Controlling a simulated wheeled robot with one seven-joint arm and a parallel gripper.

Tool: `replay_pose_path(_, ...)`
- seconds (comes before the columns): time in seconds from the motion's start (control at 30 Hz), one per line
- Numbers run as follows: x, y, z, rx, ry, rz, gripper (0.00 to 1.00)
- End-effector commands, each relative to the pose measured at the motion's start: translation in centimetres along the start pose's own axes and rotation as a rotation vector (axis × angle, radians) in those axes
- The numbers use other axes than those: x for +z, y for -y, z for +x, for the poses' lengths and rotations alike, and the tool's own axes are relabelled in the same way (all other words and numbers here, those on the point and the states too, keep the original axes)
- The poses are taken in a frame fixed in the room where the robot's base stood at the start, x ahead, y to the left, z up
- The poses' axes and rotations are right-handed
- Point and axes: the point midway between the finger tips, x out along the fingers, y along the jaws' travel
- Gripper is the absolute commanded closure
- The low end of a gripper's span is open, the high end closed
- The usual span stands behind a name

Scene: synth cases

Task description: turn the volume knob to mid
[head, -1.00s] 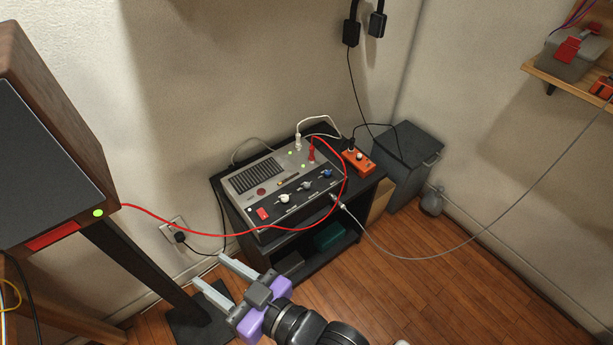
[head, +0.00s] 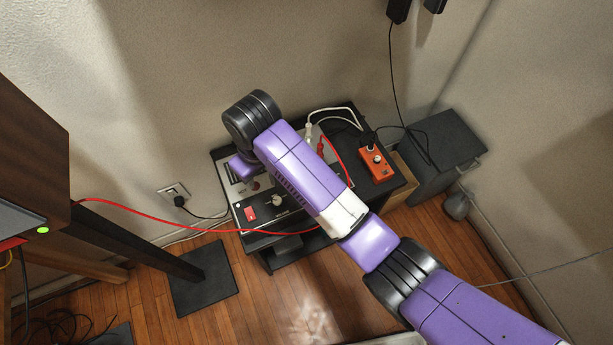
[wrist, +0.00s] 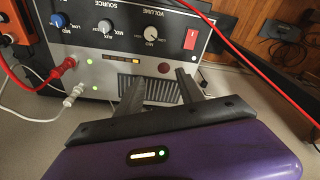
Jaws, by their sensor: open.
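The volume knob is a small pale knob (wrist: 151,33) on the dark strip of the grey control box (wrist: 110,72), under an upside-down "VOLUME" label in the wrist view. It also shows in the head view (head: 277,200), beside the red switch (head: 250,213). Its pointer is too small to read surely. My gripper (wrist: 160,77) is open and empty. Its fingers point toward the box, over the vent grille and apart from the knob. In the head view my arm hides the fingers and the other knobs.
A grey knob (wrist: 105,26) and a blue knob (wrist: 58,20) stand beside the volume knob. Red (wrist: 68,64) and white (wrist: 74,92) plugs stick up from the box. A red cable (head: 140,212) crosses its front. An orange box (head: 376,165) sits right.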

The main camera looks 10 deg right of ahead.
Motion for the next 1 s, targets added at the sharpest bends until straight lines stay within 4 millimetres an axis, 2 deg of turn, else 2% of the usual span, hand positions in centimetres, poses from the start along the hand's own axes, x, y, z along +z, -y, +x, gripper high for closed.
replay_pose_path(0.03, 1.7, 0.2, 0.5, -0.008, 0.067, -0.001, 0.55)
replay_pose_path(0.1, 3.1, 0.3, 0.5, -0.014, 0.127, -0.002, 0.55)
replay_pose_path(0.2, 4.2, 0.4, 0.4, -0.017, 0.168, -0.002, 0.55)
replay_pose_path(0.37, 4.7, 0.4, 1.6, -0.018, 0.18, -0.003, 0.55)
replay_pose_path(0.7, 5.5, 0.5, 6.5, -0.018, 0.177, -0.003, 0.55)
replay_pose_path(1.0, 5.7, 0.5, 7.9, -0.017, 0.175, -0.003, 0.55)
